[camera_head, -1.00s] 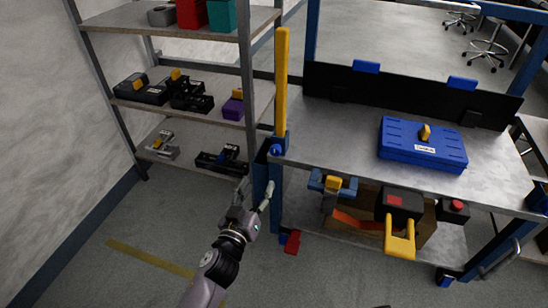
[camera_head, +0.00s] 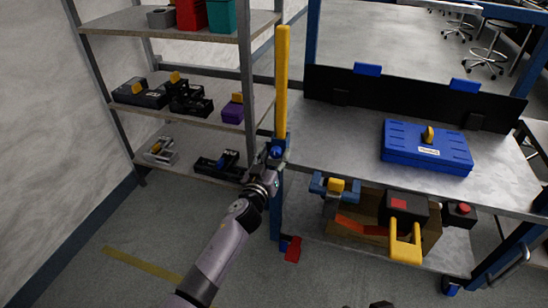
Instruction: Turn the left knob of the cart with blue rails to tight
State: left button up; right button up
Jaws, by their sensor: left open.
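The cart with blue rails (camera_head: 340,119) stands at the right, with a grey top. Its left knob (camera_head: 275,153) is a small round blue knob at the top-left corner, at the foot of an upright yellow bar (camera_head: 282,80). My left gripper (camera_head: 270,159) is at the knob, with its open fingers right by it and partly over the corner post. I cannot tell whether the fingers touch the knob. How tight the knob is does not show. My right gripper does not show clearly; only a small dark piece shows at the bottom edge.
A blue case (camera_head: 426,148) lies on the cart top. Tools and a wooden box (camera_head: 352,226) are on its lower shelf. A shelf rack (camera_head: 195,120) with tools stands close at the left. A red caster pedal (camera_head: 293,249) sticks out low. The floor at lower left is clear.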

pick_arm(q)
grip_shut()
dwell(0.7)
